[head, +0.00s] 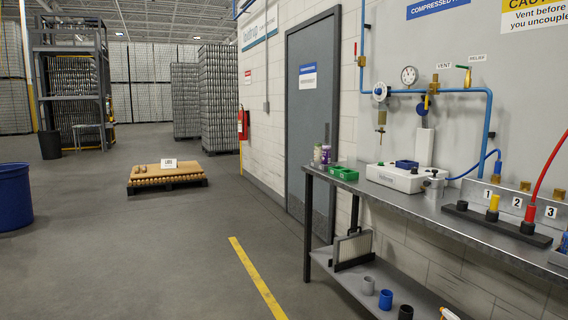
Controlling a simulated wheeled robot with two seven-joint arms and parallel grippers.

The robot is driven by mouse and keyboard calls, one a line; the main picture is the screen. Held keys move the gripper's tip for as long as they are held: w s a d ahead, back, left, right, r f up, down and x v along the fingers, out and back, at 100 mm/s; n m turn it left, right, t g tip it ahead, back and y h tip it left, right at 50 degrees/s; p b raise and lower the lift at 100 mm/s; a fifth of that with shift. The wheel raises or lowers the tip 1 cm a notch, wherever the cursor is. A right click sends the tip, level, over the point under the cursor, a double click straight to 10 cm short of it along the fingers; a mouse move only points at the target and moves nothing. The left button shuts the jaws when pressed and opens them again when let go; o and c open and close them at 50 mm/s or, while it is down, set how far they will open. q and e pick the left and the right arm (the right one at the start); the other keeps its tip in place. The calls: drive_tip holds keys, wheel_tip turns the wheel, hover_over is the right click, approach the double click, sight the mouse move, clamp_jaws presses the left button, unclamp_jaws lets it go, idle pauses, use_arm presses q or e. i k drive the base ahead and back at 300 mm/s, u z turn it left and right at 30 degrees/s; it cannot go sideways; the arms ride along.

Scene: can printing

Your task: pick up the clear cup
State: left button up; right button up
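I cannot make out a loose clear cup for certain. A small translucent bowl (382,118) hangs under the gauge and blue pipe on the wall. On the lower shelf stand a grey cup (368,285), a blue cup (386,299) and a black cup (405,312); all three look opaque. Neither of my grippers is in view.
A metal bench (400,205) runs along the right wall. A blue bin (14,197) stands left.

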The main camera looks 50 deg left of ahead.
sight(351, 160)
drive_tip(key=u, duration=1.2)
drive_tip(key=i, duration=0.4)
drive_tip(key=u, duration=0.95)
drive_tip(key=i, duration=2.55)
drive_tip(key=u, duration=0.05)
